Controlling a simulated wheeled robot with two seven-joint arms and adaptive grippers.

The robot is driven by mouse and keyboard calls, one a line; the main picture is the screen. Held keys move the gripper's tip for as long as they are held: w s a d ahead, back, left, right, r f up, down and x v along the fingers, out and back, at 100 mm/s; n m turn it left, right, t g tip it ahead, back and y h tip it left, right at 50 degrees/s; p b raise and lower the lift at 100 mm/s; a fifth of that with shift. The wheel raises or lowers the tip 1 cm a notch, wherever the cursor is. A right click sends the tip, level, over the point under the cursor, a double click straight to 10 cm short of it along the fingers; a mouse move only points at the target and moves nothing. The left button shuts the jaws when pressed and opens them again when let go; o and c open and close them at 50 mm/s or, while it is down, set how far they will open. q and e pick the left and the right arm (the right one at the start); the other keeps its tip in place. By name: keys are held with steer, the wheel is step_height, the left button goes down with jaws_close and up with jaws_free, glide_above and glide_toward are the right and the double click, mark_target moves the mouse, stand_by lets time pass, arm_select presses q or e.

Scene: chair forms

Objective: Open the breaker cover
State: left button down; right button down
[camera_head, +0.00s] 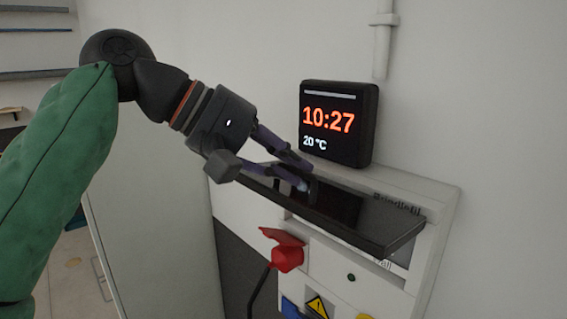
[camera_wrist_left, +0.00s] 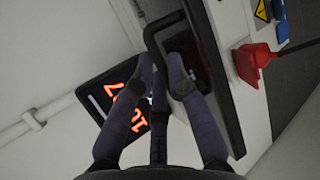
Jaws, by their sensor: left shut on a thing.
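The breaker cover (camera_head: 372,218) is a dark, glossy panel with a black frame on the white electrical box (camera_head: 432,215). It sticks out from the box's upper front, tilted up, with a gap showing below its right end. In the left wrist view its black frame (camera_wrist_left: 216,82) runs past the fingers. My left gripper (camera_head: 306,178) is at the left part of the cover, its purple fingers shut on it. The fingers also show in the left wrist view (camera_wrist_left: 163,62). The exact contact at the fingertips is partly hidden. My right gripper is in neither view.
A black digital clock (camera_head: 338,122) stands on top of the box, close behind my left fingers. A red plug (camera_head: 286,256) with a black cable sits below the cover, near a yellow warning label (camera_head: 317,306). A grey pipe (camera_head: 383,40) runs up the wall.

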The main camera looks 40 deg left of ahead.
arm_select(q)
steer(key=shift+w+f, duration=0.2)
steer(key=c, duration=1.2)
jaws_free()
steer(key=shift+w, duration=0.5)
steer(key=shift+s+a+r, duration=0.1)
steer(key=shift+s+r, duration=0.2)
steer(key=shift+s, duration=0.35)
steer(key=v, duration=0.6)
steer(key=shift+a, duration=0.15)
steer(key=shift+w+r, duration=0.1)
steer(key=shift+r, duration=0.05)
steer(key=shift+w, duration=0.1)
